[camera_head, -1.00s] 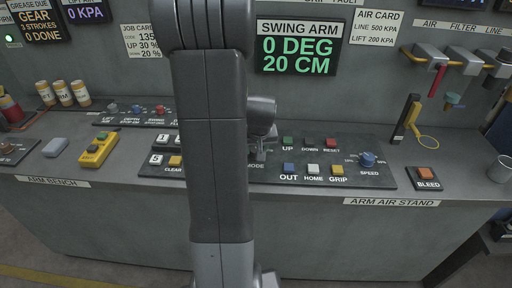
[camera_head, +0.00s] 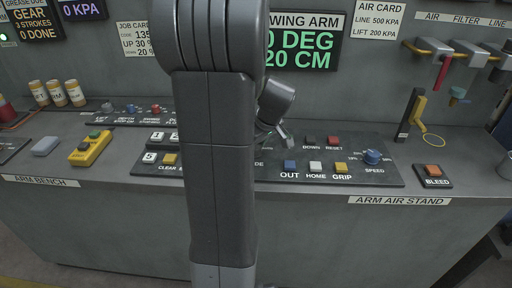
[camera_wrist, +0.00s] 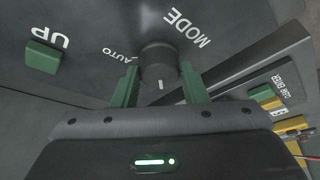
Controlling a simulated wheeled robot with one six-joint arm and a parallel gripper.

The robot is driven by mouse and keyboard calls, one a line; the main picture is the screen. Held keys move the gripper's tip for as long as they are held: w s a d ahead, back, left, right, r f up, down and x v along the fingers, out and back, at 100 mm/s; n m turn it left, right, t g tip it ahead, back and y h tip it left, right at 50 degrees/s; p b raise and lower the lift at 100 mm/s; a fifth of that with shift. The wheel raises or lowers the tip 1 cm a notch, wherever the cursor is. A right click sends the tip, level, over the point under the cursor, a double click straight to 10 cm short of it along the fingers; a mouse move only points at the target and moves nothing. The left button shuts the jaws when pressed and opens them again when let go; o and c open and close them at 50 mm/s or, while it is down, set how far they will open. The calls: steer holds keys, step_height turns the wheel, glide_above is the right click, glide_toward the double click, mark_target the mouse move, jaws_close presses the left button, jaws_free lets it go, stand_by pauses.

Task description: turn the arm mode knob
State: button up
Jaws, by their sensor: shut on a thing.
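The dark round mode knob (camera_wrist: 158,62) shows in the wrist view, with a short white mark on its side facing my gripper. The word MODE is printed to its upper right and AUTO to its left. My gripper (camera_wrist: 158,85) has its two green fingers on either side of the knob, shut on it. In the head view my gripper (camera_head: 270,132) reaches down at a tilt to the control panel (camera_head: 375,180). The knob is hidden there behind my arm and gripper.
A green UP button (camera_wrist: 43,57) lies left of the knob in the wrist view. In the head view OUT (camera_head: 290,166), HOME (camera_head: 315,167) and GRIP (camera_head: 341,168) buttons and a blue SPEED knob (camera_head: 372,157) sit right of my gripper. The display (camera_head: 300,48) reads 0 DEG, 20 CM.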

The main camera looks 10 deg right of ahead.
stand_by(0.4)
steer(key=o, duration=1)
steer(key=shift+c, duration=0.2)
steer(key=v, duration=1.4)
steer(key=shift+w+f, duration=0.15)
steer(key=shift+f, duration=0.05)
steer(key=x, duration=1.3)
steer(key=shift+a+f, duration=0.1)
steer(key=shift+f, duration=0.2)
